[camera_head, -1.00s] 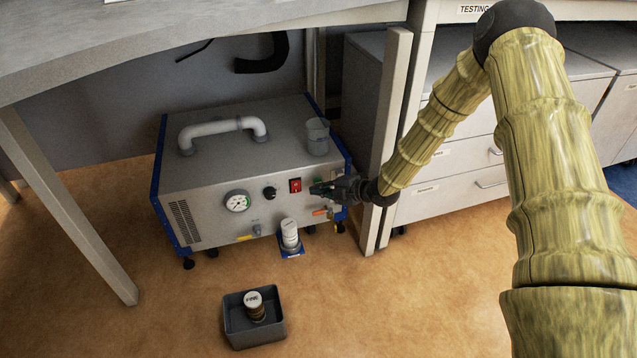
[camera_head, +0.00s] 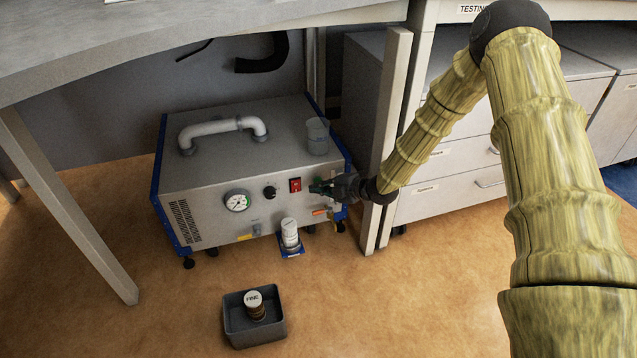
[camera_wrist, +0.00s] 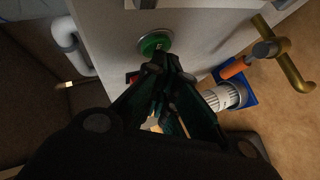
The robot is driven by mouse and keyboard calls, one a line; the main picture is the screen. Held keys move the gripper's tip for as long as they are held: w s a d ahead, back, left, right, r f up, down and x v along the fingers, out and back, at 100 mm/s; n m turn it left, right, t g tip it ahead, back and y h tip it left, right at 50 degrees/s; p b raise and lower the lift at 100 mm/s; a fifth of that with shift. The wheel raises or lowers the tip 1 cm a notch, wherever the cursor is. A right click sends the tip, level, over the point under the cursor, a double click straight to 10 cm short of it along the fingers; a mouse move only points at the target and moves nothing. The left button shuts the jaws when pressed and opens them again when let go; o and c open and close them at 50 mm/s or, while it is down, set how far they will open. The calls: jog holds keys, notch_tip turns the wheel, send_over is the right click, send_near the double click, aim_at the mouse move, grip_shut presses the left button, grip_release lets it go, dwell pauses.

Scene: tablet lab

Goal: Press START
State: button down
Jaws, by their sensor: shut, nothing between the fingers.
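The green round START button (camera_wrist: 155,43) is on the front panel of the grey machine (camera_head: 215,185), seen in the wrist view just beyond my fingertips. My gripper (camera_wrist: 162,58) is shut and empty, its fingertips overlapping the button's lower edge in that view. I cannot tell for sure whether they touch it. In the head view my gripper (camera_head: 322,188) is at the right end of the panel and mostly hides the button. A red switch (camera_head: 295,185) is just left of my gripper.
A black knob (camera_head: 270,192) and a gauge (camera_head: 237,202) are further left on the panel. A white-capped container (camera_head: 289,232) stands on a blue base below. A grey bin (camera_head: 270,333) is on the floor. A table leg (camera_head: 393,130) stands close to my arm. A clear beaker (camera_head: 317,138) is on top.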

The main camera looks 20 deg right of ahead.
jog(key=shift+w, duration=0.15)
dwell(0.7)
jog(key=shift+s+p, duration=0.45)
jog(key=shift+s, duration=0.4)
jog(key=shift+s, duration=0.1)
jog(key=shift+s+d+p, duration=0.1)
jog(key=shift+s+p, duration=0.75)
jog(key=shift+s, duration=1.55)
